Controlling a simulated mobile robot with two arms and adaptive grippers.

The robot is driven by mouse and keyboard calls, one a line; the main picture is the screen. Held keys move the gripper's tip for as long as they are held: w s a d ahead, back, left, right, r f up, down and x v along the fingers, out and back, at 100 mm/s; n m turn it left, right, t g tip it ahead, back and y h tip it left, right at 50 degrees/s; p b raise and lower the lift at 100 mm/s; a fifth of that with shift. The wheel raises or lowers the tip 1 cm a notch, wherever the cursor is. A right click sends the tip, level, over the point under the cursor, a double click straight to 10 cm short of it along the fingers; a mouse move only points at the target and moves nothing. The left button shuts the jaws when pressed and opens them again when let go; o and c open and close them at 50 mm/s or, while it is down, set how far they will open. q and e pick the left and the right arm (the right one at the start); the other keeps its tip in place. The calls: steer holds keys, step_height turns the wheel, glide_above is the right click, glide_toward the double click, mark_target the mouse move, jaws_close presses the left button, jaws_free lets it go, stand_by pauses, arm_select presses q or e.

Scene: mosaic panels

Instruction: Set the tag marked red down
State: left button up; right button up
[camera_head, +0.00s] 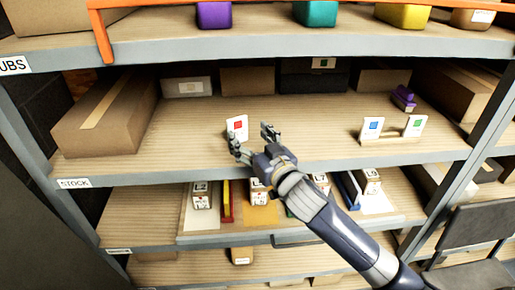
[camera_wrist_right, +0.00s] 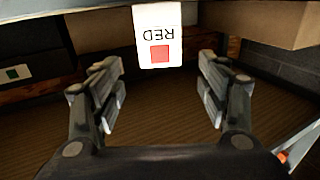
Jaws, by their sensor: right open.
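The tag marked red (camera_head: 237,127) is a white card with a red square. It stands on the middle shelf, just beyond my right gripper (camera_head: 254,140) in the head view. In the right wrist view the tag (camera_wrist_right: 158,36) reads RED upside down at the top centre. My right gripper (camera_wrist_right: 160,90) is open there, its fingers apart with nothing between them, and the tag is beyond the fingertips. The tag's lower contact with the shelf is partly hidden in the head view. My left gripper is not in view.
Blue (camera_head: 373,127) and green (camera_head: 413,126) tags stand in a wooden holder (camera_head: 392,138) to the right. A large carton (camera_head: 105,115) is at the left, with more boxes behind. Below, a tray (camera_head: 270,240) holds small boxes and coloured dividers. The shelf between has free room.

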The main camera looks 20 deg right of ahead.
steer(key=shift+s+d+b, duration=0.15)
steer(key=shift+s, duration=0.85)
steer(key=shift+s+d+b, duration=0.1)
steer(key=shift+s+b, duration=0.05)
steer(key=shift+s, duration=0.85)
